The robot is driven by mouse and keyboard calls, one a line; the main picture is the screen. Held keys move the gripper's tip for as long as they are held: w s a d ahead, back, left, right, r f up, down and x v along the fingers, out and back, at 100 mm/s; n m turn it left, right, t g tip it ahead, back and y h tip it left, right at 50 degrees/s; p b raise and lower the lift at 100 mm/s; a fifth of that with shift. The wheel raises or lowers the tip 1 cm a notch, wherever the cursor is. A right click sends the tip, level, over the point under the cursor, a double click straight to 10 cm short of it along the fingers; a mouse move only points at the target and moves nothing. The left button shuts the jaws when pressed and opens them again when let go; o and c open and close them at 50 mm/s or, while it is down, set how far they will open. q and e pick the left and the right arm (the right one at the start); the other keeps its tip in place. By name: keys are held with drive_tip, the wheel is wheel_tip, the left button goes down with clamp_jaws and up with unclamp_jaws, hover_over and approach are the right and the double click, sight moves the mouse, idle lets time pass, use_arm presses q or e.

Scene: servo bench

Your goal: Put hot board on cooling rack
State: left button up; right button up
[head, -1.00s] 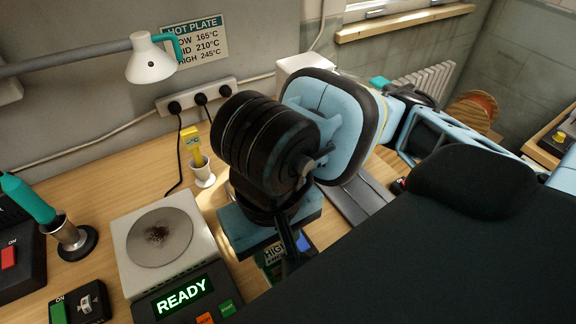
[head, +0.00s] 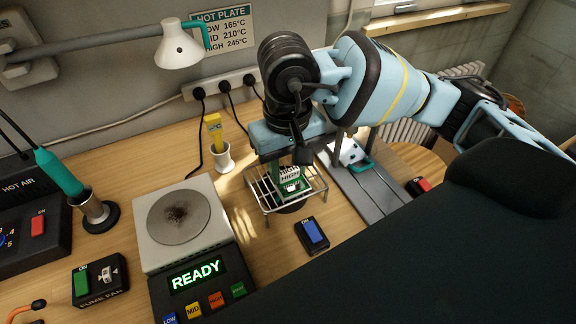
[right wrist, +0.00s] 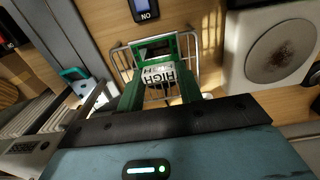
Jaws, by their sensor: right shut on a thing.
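The hot board (head: 290,182) is a small green circuit board with a white "HIGH" label. My right gripper (head: 287,158) is shut on it from above and holds it over the wire cooling rack (head: 322,188). I cannot tell whether its lower edge touches the wires. In the right wrist view the green board (right wrist: 188,48) shows with its label, in front of the rack (right wrist: 119,60). The hot plate (head: 205,250) stands to the left with a bare, dark-stained disc and a green "READY" display. My left gripper is not in view.
A blue switch (head: 313,232) lies just in front of the rack. A grey railed fixture (head: 365,192) stands to its right. A white cup (head: 223,160) with a yellow tool stands behind left. A lamp (head: 178,47) hangs above the hot plate.

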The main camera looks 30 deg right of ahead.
sight(287, 169)
drive_tip(key=shift+w+d+f, duration=0.15)
drive_tip(key=shift+w+d, duration=0.2)
drive_tip(key=shift+w, duration=0.25)
drive_tip(key=shift+w+d+f, duration=0.1)
drive_tip(key=shift+w+d, duration=0.2)
drive_tip(key=shift+w, duration=0.3)
drive_tip(key=shift+f+p, duration=0.35)
drive_tip(key=shift+f, duration=1.3)
drive_tip(key=shift+f, duration=0.15)
drive_tip(key=o, duration=1)
wheel_tip(287, 169, up, 12)
drive_tip(key=shift+r, duration=0.2)
